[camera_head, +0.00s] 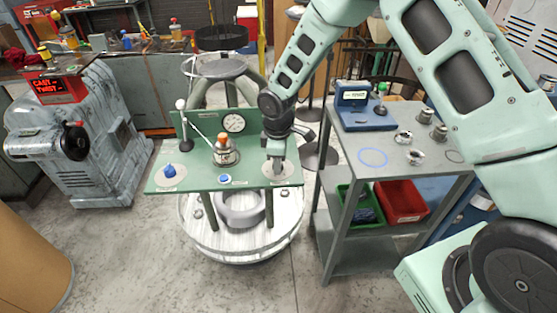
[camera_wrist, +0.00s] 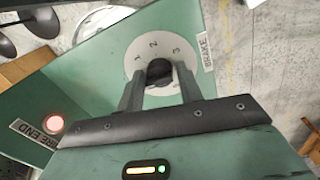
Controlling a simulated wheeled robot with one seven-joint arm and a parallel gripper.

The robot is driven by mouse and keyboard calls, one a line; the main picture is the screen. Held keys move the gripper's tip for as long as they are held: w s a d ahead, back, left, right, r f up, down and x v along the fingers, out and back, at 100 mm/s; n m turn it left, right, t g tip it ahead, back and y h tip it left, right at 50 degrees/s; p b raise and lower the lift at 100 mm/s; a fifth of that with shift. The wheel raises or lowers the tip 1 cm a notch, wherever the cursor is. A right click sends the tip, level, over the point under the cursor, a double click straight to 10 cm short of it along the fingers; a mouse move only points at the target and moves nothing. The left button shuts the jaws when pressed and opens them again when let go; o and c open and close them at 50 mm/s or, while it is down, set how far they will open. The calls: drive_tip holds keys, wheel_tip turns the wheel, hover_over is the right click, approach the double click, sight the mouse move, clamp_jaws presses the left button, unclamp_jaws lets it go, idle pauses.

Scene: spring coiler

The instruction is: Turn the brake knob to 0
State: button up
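The brake knob (camera_wrist: 159,72) is a dark round knob on a white dial plate (camera_wrist: 139,43) in the wrist view. The numbers 1, 2 and 3 show along the dial's far side, with a BRAKE label (camera_wrist: 205,54) to the right. The knob's pointer and a 0 mark cannot be made out. My gripper (camera_wrist: 160,77) has one finger on each side of the knob, very close to it; I cannot tell whether they touch. In the head view, my gripper (camera_head: 277,168) is down over the right dial of the green panel (camera_head: 200,183), hiding the knob.
A lit red button (camera_wrist: 55,124) shows in the wrist view. A grey cart (camera_head: 340,205) stands to the right.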

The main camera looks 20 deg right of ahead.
drive_tip(key=shift+o, duration=1)
drive_tip(key=shift+r, duration=0.1)
wheel_tip(320, 180, up, 17)
drive_tip(key=s+b, duration=0.1)
drive_tip(key=b, duration=0.1)
drive_tip(key=shift+a+r, duration=0.15)
drive_tip(key=shift+a, duration=0.1)
drive_tip(key=s+a+r+m, duration=0.1)
drive_tip(key=s+a, duration=0.3)
drive_tip(key=s, duration=0.5)
drive_tip(key=s+a+r+m, duration=0.1)
drive_tip(key=s+a+r, duration=0.15)
drive_tip(key=s, duration=0.55)
drive_tip(key=s+f+m, duration=0.2)
drive_tip(key=s+m, duration=0.1)
drive_tip(key=s, duration=1.2)
drive_tip(key=shift+s+d+g+y, duration=0.15)
drive_tip(key=shift+d+g+y, duration=0.15)
drive_tip(key=shift+d+y, duration=0.1)
